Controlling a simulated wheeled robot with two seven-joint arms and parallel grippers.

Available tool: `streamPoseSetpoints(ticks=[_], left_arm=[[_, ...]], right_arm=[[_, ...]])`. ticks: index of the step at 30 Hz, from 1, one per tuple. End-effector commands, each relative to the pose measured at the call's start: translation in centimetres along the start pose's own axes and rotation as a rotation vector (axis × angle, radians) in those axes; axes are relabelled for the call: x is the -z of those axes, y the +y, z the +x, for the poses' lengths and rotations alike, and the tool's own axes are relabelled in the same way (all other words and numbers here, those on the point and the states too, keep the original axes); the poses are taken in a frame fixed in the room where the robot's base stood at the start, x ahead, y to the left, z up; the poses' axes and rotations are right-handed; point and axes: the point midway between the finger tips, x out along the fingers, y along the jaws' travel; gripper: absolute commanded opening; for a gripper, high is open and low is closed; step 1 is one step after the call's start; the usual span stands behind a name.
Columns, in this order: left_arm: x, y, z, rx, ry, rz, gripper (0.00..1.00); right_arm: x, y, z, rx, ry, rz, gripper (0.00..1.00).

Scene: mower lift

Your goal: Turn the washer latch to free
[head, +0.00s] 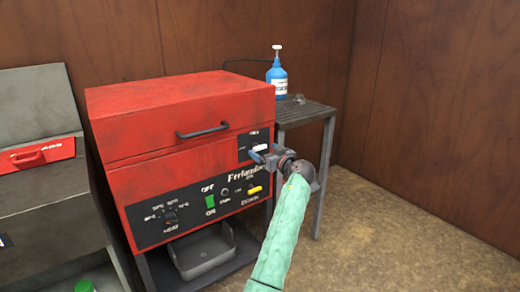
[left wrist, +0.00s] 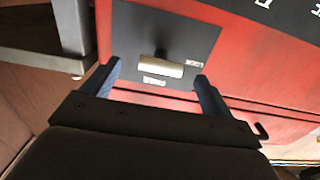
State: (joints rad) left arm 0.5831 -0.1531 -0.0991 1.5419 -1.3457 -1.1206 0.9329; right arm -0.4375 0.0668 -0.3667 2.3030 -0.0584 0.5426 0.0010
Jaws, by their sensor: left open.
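The red washer (head: 180,115) has a closed lid with a dark bar handle. Its latch is a short cream-white lever (head: 260,148) on a dark plate at the upper right of the front; in the head view it lies about level. My left gripper (head: 263,157) is open just in front of the plate, at the latch. In the left wrist view the latch (left wrist: 160,67) shows between the two blue fingertips, with a gap on each side. My right gripper is not in view.
A control panel with a green switch (head: 210,202), a heat knob (head: 170,217) and a yellow lever (head: 255,190) lies below the latch. A grey side table (head: 310,112) with a blue pump bottle (head: 276,76) stands behind right. A grey tray (head: 205,262) sits underneath.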

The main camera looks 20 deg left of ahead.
Motion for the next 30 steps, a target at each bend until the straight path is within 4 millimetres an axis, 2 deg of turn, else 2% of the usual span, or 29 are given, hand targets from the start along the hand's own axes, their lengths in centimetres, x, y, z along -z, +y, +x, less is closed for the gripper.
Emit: streamPoseSetpoints(ticks=[3,9,19,20,26,30], left_arm=[[0.0,0.0,1.7,0.000,-0.001,0.000,0.86],[0.0,0.0,3.4,0.001,0.000,0.000,0.86],[-0.1,0.0,3.8,0.000,-0.002,0.000,0.86],[-0.1,0.0,3.8,0.000,-0.002,0.000,0.84],[-0.1,0.0,3.8,0.000,-0.001,0.000,0.45],[0.0,0.0,3.8,0.000,-0.001,0.002,0.45]], right_arm=[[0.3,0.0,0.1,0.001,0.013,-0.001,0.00],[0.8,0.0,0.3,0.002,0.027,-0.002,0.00],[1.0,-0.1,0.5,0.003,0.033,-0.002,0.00],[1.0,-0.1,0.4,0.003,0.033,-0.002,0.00],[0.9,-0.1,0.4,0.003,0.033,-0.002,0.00],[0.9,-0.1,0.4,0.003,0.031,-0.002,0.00]])
